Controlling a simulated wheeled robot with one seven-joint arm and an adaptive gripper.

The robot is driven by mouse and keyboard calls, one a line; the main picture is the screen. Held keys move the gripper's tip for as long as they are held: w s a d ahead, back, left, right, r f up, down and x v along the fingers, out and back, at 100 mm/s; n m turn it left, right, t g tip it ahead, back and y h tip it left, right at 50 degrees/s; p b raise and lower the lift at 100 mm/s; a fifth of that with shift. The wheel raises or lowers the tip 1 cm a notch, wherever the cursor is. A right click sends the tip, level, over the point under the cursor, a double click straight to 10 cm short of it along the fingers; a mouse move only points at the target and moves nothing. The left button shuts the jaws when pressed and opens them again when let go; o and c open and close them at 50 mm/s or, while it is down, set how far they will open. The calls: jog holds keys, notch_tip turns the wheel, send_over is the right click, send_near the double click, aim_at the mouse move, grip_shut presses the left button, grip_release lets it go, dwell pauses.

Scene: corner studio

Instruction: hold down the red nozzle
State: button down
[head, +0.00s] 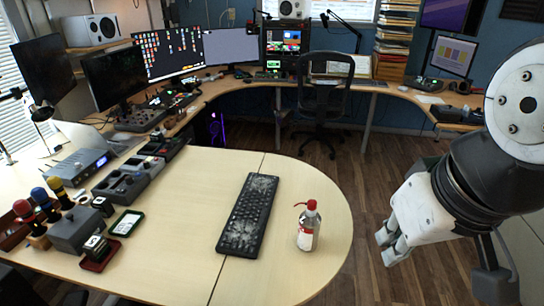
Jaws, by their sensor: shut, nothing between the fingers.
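A clear bottle (305,236) with a red-and-white label stands upright on the light wood table, near its rounded right end. Its red nozzle (309,205) is on top, with the spout pointing left. My gripper (385,248) is to the right of the bottle, beyond the table edge, and apart from it. Its white fingers are together and hold nothing.
A black keyboard (248,214) lies left of the bottle. Microphones with coloured tops (40,198) and small boxes crowd the table's left side. The table (185,240) is bare between them and the keyboard. A black chair (326,95) stands behind.

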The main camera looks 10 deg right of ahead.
dwell(0.9)
jog(key=n+t+y+p, duration=0.4)
jog(key=n+p, duration=0.6)
jog(key=n, duration=2.1)
send_over(315, 201)
notch_tip(315, 201, down, 9)
jog(key=h, duration=0.1)
jog(key=shift+t, duration=0.3)
jog(key=shift+f, duration=0.15)
notch_tip(315, 201, down, 7)
jog(key=b, duration=0.5)
jog(key=shift+w+f, duration=0.1)
jog(key=shift+f, duration=0.05)
jog(key=shift+f+b, duration=0.65)
jog(key=shift+f, duration=0.1)
